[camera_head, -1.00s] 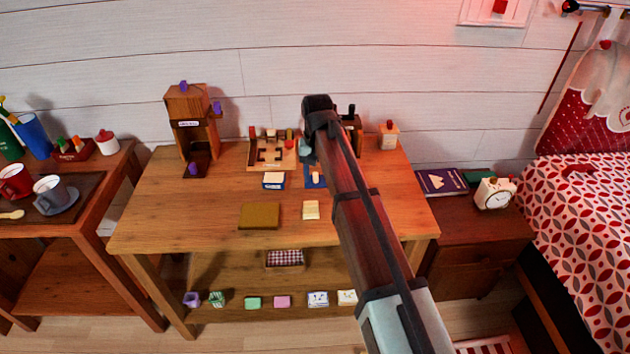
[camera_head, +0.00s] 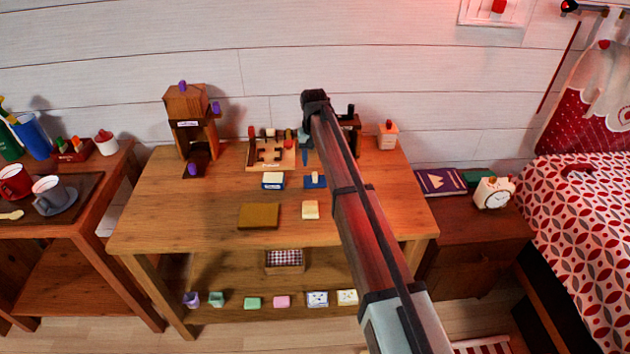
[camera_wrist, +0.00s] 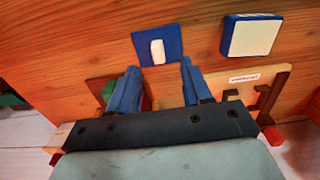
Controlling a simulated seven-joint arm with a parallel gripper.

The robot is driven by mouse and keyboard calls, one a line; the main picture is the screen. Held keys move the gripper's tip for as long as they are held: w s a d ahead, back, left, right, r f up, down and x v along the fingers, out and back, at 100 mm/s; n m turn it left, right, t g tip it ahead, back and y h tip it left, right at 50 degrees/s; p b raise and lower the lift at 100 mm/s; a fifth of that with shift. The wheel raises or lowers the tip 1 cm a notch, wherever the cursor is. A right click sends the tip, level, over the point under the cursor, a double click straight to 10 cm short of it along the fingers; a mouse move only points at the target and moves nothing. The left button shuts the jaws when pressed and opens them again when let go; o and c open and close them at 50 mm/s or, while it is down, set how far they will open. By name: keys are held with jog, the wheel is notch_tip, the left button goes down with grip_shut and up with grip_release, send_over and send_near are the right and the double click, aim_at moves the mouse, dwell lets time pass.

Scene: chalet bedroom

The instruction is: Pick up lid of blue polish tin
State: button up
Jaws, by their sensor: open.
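A flat blue square with a pale upright knob (camera_head: 315,181) lies on the table; it looks like the polish tin's lid, though I cannot be sure. It also shows in the wrist view (camera_wrist: 143,45). Beside it is a blue-sided box with a cream top (camera_head: 273,181), to the right in the wrist view (camera_wrist: 250,37); I cannot tell if this is the tin. My gripper (camera_wrist: 160,66) is open and empty, its blue fingers apart. In the wrist view the knob appears just beyond the gap between the fingertips. In the head view my arm partly hides the gripper.
A wooden puzzle board (camera_head: 270,158) stands behind the cream-topped box. A brown pad (camera_head: 259,216) and a cream block (camera_head: 311,210) lie nearer the front. A wooden dispenser (camera_head: 187,105) stands at the left. The table's front is mostly clear.

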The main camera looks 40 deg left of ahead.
aim_at(315, 174)
jog(key=shift+w+a+f, duration=0.1)
jog(key=shift+w+f, duration=0.05)
jog(key=shift+f, duration=1.55)
jog(key=shift+w+f, duration=0.15)
jog(key=shift+f, duration=1.55)
jog(key=shift+c, duration=0.5)
grip_shut()
